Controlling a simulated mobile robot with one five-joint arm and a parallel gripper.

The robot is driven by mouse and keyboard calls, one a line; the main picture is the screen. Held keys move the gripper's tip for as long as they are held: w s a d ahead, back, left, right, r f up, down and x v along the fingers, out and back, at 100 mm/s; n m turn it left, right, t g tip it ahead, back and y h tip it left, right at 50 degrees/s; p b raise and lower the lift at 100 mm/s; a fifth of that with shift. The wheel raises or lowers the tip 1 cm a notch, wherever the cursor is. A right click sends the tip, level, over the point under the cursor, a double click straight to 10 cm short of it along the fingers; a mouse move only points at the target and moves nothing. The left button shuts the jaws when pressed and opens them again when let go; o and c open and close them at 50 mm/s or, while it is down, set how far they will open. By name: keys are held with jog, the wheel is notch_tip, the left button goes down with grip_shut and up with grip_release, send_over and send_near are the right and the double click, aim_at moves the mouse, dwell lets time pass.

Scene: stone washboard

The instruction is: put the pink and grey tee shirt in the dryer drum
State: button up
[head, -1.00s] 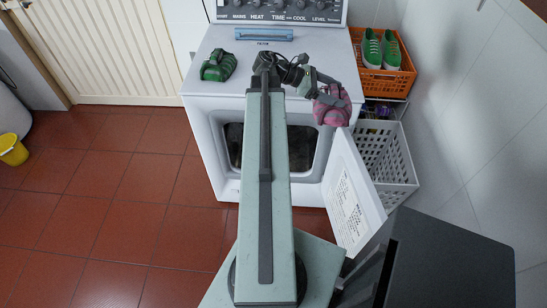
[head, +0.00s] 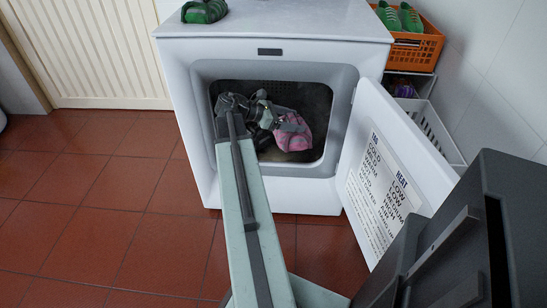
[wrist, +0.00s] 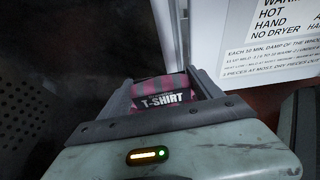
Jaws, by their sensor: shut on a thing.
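The pink and grey tee shirt (head: 292,132) is a bundle held at the mouth of the dryer drum (head: 318,100). My gripper (head: 284,124) is shut on it. In the wrist view the shirt (wrist: 164,92), with a "T-SHIRT" label, sits between the fingers of my gripper (wrist: 162,88). The dark drum opening is behind and around it in the head view. I cannot tell how deep the shirt is inside. In the wrist view a dark perforated surface (wrist: 25,125) shows at the left.
The dryer door (head: 395,175) stands open to the right, with printed text on its inner face. A green object (head: 204,11) is on the dryer top. An orange crate (head: 418,48) with green shoes and a white basket (head: 432,128) stand at the right. Red floor tiles (head: 90,200) are clear at left.

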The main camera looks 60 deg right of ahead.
jog(key=w+d+f+n+t+h+b, duration=0.1)
jog(key=w+d+f+n+t+b, duration=0.15)
jog(key=d, duration=0.35)
jog(key=w+d+f+n+t+h+b, duration=0.1)
jog(key=w+d+f+h+b, duration=0.1)
jog(key=d+f, duration=0.35)
jog(key=w+d+f+n+t+h+b, duration=0.1)
jog(key=w+d+n+b, duration=0.1)
jog(key=d, duration=0.5)
jog(key=f+b, duration=1)
jog(key=shift+s+d+f+b, duration=0.15)
jog(key=shift+s+f+b, duration=0.05)
jog(key=shift+s+b, duration=0.1)
jog(key=shift+r, duration=0.15)
jog(key=o, duration=1.8)
jog(key=shift+t, duration=0.25)
jog(key=shift+c, duration=0.2)
